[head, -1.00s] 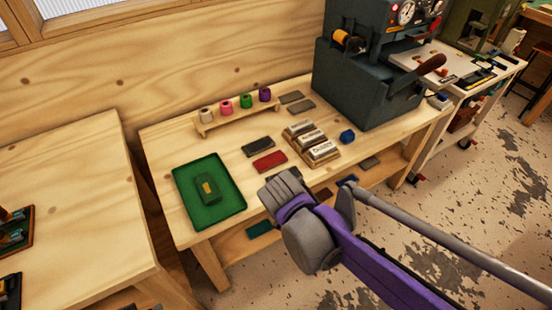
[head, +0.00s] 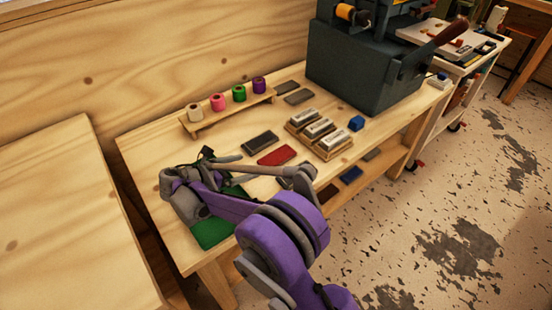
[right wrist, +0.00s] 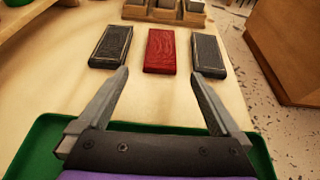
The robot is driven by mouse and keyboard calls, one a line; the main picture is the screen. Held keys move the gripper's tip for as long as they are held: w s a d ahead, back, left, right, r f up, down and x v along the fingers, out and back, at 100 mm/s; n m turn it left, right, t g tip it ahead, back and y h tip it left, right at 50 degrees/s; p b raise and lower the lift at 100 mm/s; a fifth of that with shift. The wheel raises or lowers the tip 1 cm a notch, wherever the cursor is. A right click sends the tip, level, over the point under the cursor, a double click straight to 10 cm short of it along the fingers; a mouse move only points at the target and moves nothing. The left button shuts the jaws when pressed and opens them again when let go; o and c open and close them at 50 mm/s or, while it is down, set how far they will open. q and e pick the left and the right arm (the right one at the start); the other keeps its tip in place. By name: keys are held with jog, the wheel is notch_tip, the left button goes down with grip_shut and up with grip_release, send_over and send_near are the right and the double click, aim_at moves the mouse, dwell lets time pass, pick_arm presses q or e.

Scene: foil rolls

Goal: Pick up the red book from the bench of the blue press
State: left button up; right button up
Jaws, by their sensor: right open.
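The red book (head: 277,156) lies flat on the wooden bench (head: 160,143) of the dark blue-grey press (head: 360,70). In the right wrist view the red book (right wrist: 160,51) is straight ahead, between a dark book on its left (right wrist: 110,47) and another on its right (right wrist: 207,56). My right gripper (head: 212,166) is over the green tray (head: 212,232), left of the red book. In the right wrist view its fingers (right wrist: 159,73) are spread wide with nothing between them, short of the book. My arm hides most of the tray. My left gripper is out of view.
A rack of coloured rolls (head: 228,107) stands at the back. A wooden holder with labelled silver blocks (head: 319,133) sits beyond the red book. A small blue block (head: 356,123) lies near the press. An empty-looking wooden table (head: 60,210) is at the left.

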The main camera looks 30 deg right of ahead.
aim_at(269, 162)
jog(key=x, duration=0.4)
jog(key=b+x, duration=0.1)
jog(key=x, duration=0.4)
jog(key=shift+s+a+f, duration=0.1)
jog(key=shift+f, duration=0.15)
jog(key=c, duration=1.3)
